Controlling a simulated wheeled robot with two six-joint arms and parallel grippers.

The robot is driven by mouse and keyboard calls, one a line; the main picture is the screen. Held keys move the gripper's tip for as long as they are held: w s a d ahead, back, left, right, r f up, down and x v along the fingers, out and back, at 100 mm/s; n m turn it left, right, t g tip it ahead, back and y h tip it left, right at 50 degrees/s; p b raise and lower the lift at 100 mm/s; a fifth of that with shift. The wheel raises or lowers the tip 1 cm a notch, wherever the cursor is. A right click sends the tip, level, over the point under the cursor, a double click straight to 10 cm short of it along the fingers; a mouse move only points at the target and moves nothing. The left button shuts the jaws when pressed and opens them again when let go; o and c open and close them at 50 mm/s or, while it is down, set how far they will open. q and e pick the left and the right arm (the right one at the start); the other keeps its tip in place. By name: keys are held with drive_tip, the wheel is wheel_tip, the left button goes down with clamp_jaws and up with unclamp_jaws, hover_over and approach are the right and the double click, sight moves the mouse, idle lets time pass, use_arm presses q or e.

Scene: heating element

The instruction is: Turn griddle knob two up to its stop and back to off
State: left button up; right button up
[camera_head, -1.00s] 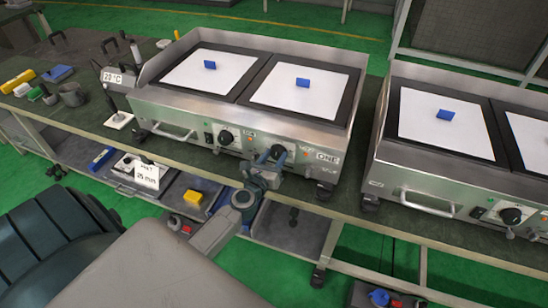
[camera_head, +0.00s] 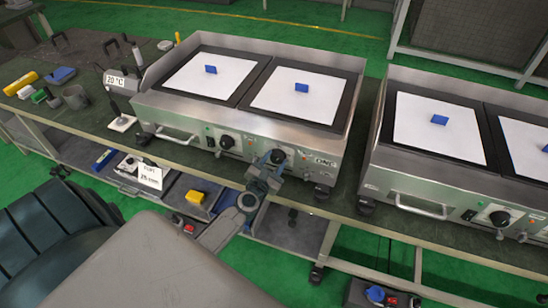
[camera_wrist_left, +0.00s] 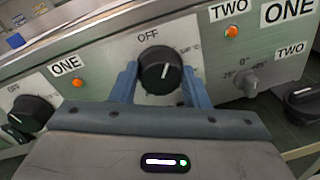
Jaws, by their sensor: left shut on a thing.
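The griddle (camera_head: 325,150) with the large ONE plate has two black knobs on its steel front. Its right knob (camera_head: 277,157) is knob two; in the left wrist view the black knob (camera_wrist_left: 160,72) sits under an OFF mark, with a TWO label and orange lamp to its right. Its white pointer line points nearly straight up in that view, close to the OFF mark. My left gripper (camera_head: 268,164) is shut on this knob; its blue fingers (camera_wrist_left: 160,82) stand on either side of it. The rest of the knob's scale is partly hidden. My right gripper is not in view.
Knob one (camera_wrist_left: 32,112) is close on the left, and a small grey knob (camera_wrist_left: 248,82) under another TWO label is on the right. A second griddle (camera_head: 430,170) stands to the right. White sheets with blue blocks lie on both griddles. A lower shelf holds a yellow block (camera_head: 195,197).

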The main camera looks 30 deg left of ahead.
use_arm(q)
drive_tip(key=m+p, duration=0.2)
drive_tip(key=m, duration=0.1)
drive_tip(key=m+p, duration=0.2)
drive_tip(key=m, duration=0.1)
drive_tip(key=shift+d+r+g+y, duration=0.2)
drive_tip(key=shift+g+y, duration=0.1)
drive_tip(key=shift+y, duration=0.1)
drive_tip(key=m+p, duration=0.2)
drive_tip(key=m, duration=0.1)
drive_tip(key=shift+f, duration=0.1)
drive_tip(key=m+p, duration=0.2)
drive_tip(key=m, duration=0.1)
drive_tip(key=shift+d+m+y, duration=0.1)
drive_tip(key=shift+m+y, duration=0.3)
drive_tip(key=m+p, duration=0.2)
drive_tip(key=m, duration=0.2)
drive_tip(key=shift+f, duration=0.15)
drive_tip(key=m+p, duration=0.2)
drive_tip(key=m, duration=0.1)
drive_tip(key=shift+f+m+y, duration=0.1)
drive_tip(key=shift+m+y, duration=0.2)
drive_tip(key=m+p, duration=0.1)
drive_tip(key=m, duration=0.3)
drive_tip(key=shift+f+y, duration=0.15)
drive_tip(key=shift+y, duration=0.15)
drive_tip(key=m, duration=0.4)
drive_tip(key=shift+f+m+t+p, duration=0.1)
drive_tip(key=shift+m+t+p, duration=0.3)
drive_tip(key=shift+m, duration=2.3)
